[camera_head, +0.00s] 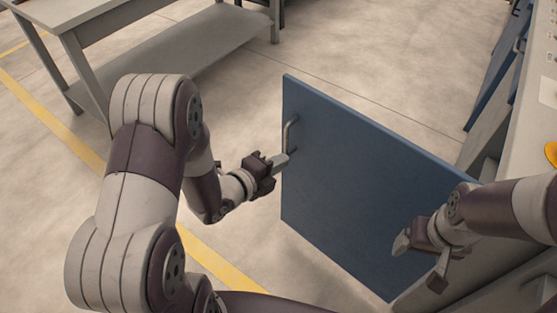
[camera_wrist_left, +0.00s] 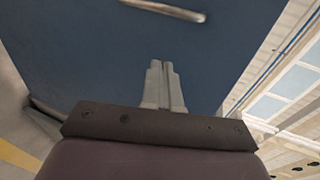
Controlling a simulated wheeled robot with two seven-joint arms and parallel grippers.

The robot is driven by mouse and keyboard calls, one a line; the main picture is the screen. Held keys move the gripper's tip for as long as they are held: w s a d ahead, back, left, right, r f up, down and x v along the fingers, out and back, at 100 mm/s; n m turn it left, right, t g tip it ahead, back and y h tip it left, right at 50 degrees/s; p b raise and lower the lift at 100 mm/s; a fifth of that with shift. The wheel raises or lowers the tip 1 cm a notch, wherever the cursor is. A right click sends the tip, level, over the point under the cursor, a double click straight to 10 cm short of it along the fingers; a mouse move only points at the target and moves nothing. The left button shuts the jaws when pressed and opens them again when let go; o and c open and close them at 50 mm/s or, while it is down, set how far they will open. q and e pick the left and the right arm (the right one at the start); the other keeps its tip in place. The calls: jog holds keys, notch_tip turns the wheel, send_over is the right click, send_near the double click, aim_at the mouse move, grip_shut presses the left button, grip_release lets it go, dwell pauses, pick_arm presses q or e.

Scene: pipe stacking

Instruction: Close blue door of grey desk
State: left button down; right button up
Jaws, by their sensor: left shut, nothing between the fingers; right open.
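The blue door (camera_head: 355,190) stands swung open from the grey desk (camera_head: 530,130), its free edge toward the middle of the head view. A metal handle (camera_head: 288,133) sits near that free edge. My left gripper (camera_head: 283,160) is shut and empty, its fingertips at the door face just below the handle. In the left wrist view the shut fingers (camera_wrist_left: 162,75) point at the blue door (camera_wrist_left: 100,60), with the handle (camera_wrist_left: 170,10) beyond them. Whether they touch the door I cannot tell. My right gripper (camera_head: 420,262) is open and empty, in front of the door's lower right part.
Another blue door (camera_head: 495,70) with a handle stands further along the desk at the upper right. A grey table (camera_head: 190,55) with a lower shelf stands at the upper left. The floor (camera_head: 340,50) behind the door is clear, and a yellow line crosses it at left.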

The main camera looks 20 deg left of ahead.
aim_at(313, 141)
pick_arm(q)
jog(key=x, duration=0.3)
jog(key=b+x, duration=0.1)
jog(key=x, duration=0.5)
jog(key=shift+w+d+r, duration=0.15)
jog(key=shift+d+r, duration=0.05)
jog(key=shift+r, duration=0.15)
jog(key=shift+w+d, duration=0.15)
jog(key=shift+w, duration=0.2)
